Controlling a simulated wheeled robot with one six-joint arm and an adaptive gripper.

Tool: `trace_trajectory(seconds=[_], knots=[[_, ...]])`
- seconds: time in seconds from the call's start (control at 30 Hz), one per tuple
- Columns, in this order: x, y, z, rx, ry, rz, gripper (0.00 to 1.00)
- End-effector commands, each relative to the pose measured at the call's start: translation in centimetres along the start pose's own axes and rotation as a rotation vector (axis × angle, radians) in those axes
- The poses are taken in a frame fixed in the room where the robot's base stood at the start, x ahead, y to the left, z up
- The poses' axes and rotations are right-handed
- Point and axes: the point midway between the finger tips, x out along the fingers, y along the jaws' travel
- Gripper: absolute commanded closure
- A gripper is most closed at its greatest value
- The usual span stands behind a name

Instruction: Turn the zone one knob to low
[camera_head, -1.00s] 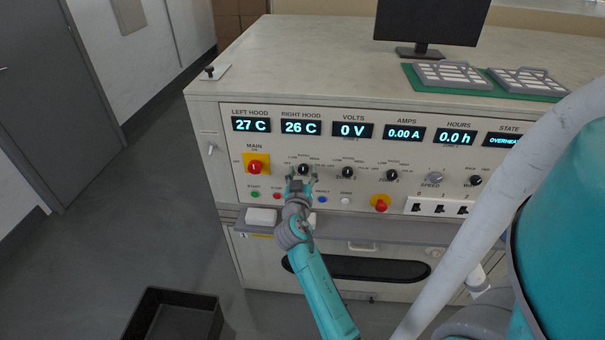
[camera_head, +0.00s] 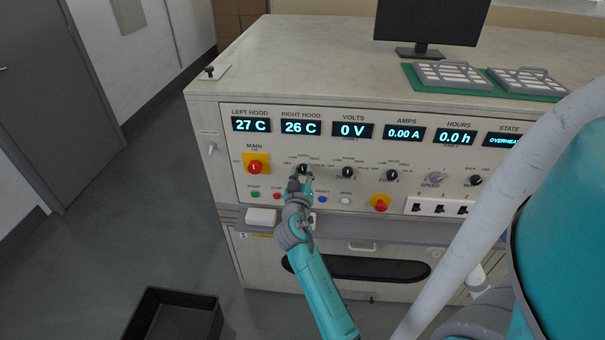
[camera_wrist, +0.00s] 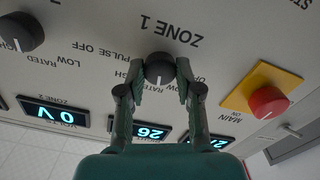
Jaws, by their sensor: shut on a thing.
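The zone one knob (camera_wrist: 160,69) is a black round knob with a white pointer line, under the "ZONE 1" lettering in the upside-down wrist view. In the head view the knob (camera_head: 303,169) sits on the panel below the RIGHT HOOD display, partly hidden by my gripper. My gripper (camera_wrist: 159,86) is shut on the knob, with one finger on each side of it. In the head view my gripper (camera_head: 302,178) reaches up to the panel from below. The pointer line lies near the "RATED" lettering, which is partly covered; its exact setting is hard to read.
The main switch (camera_head: 256,166), red on a yellow plate, is left of the knob. The zone two knob (camera_head: 348,172) is to its right. Several small push buttons lie below, with a red emergency button (camera_head: 381,204). A black bin (camera_head: 174,318) stands on the floor.

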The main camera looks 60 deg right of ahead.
Motion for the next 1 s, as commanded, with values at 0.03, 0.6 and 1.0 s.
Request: trace_trajectory(seconds=[0.03,0.6,1.0], knots=[[-0.01,-0.03,-0.01,-0.037,0.000,0.000,1.00],[-0.01,-0.10,0.00,-0.430,0.001,-0.001,1.00],[-0.01,-0.13,0.00,-0.508,0.001,-0.001,1.00]])
